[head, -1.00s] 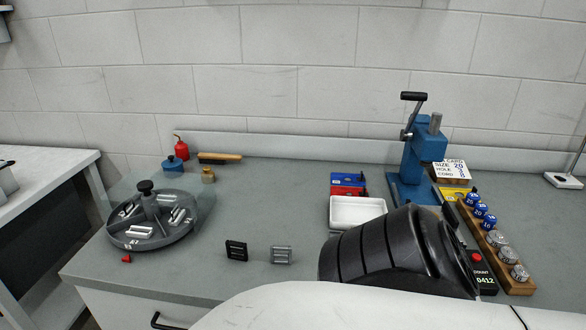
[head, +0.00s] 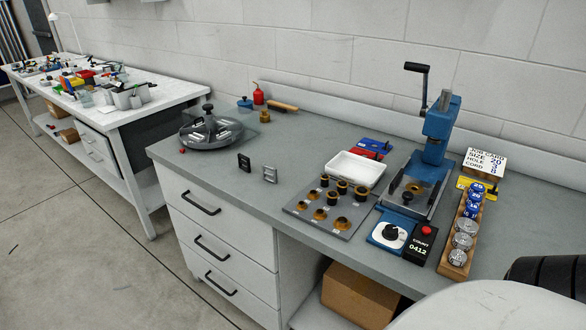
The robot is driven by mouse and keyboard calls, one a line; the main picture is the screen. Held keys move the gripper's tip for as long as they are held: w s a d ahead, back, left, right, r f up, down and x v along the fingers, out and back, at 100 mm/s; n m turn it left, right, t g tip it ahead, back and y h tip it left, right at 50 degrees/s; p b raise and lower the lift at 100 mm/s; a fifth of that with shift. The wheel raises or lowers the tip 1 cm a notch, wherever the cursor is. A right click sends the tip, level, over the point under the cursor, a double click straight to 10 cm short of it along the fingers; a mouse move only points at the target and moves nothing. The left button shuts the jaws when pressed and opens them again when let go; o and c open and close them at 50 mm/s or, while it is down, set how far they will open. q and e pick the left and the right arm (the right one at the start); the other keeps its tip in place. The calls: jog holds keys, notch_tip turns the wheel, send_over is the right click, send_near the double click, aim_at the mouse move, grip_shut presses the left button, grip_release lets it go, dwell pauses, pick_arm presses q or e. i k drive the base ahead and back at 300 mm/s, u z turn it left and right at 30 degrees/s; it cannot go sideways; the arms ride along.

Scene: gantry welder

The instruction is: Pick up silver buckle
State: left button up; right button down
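A silver buckle (head: 270,174) stands upright on the grey workbench (head: 232,190), near its front edge. A black buckle (head: 244,162) of similar shape stands just to its left. Several silver parts lie in the compartments of a round grey tray with a central knob (head: 211,131), farther left. Neither gripper shows in the head view. Part of my arm shows at the bottom right corner, well apart from the buckles.
A plate with several dark and brass dies (head: 305,216) lies right of the silver buckle. Behind it are a white tray (head: 355,168) and a blue lever press (head: 437,130). Drawers (head: 200,213) are below.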

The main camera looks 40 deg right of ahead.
aim_at(275, 181)
jog(key=z, duration=1.9)
